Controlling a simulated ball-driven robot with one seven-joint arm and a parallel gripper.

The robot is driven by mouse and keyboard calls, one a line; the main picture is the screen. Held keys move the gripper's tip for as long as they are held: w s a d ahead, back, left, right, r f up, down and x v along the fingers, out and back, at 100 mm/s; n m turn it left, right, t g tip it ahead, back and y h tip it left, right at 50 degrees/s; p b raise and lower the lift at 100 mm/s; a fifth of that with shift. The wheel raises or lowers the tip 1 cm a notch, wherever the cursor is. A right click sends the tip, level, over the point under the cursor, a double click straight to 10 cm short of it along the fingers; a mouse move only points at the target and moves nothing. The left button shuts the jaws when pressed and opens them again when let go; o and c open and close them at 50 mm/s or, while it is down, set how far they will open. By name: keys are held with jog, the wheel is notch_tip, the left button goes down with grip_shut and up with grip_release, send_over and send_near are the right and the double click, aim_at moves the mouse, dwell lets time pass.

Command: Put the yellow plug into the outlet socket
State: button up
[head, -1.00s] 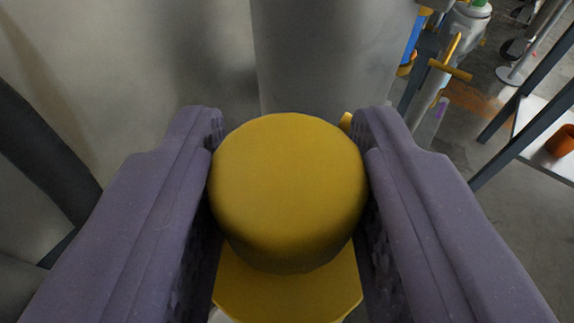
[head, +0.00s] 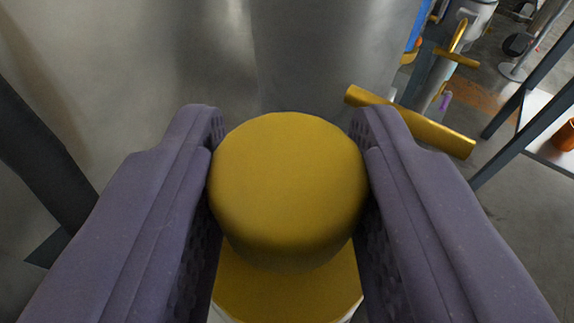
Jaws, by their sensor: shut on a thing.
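The yellow plug (head: 288,185) is a rounded yellow knob held between the two purple fingers of my gripper (head: 288,170). My gripper is shut on it, one finger at each side. Below the knob a wider yellow part (head: 285,295) shows, with a pale rim under it at the bottom edge of the view. I cannot tell whether this lower part belongs to the plug or to what lies under it. The outlet socket is not clearly visible; the plug and fingers hide what is straight below.
A large grey metal vessel (head: 320,55) stands close in front. A yellow bar (head: 415,122) sticks out just beyond the right finger. Pipework with a yellow handle (head: 455,60) is farther back. A table frame (head: 525,125) with an orange pot (head: 565,136) stands at right.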

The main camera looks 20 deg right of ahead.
jog(key=o, duration=1.2)
jog(key=p+v, duration=0.2)
jog(key=v, duration=0.5)
jog(key=shift+s+a+r+p, duration=0.1)
jog(key=shift+s+p, duration=0.3)
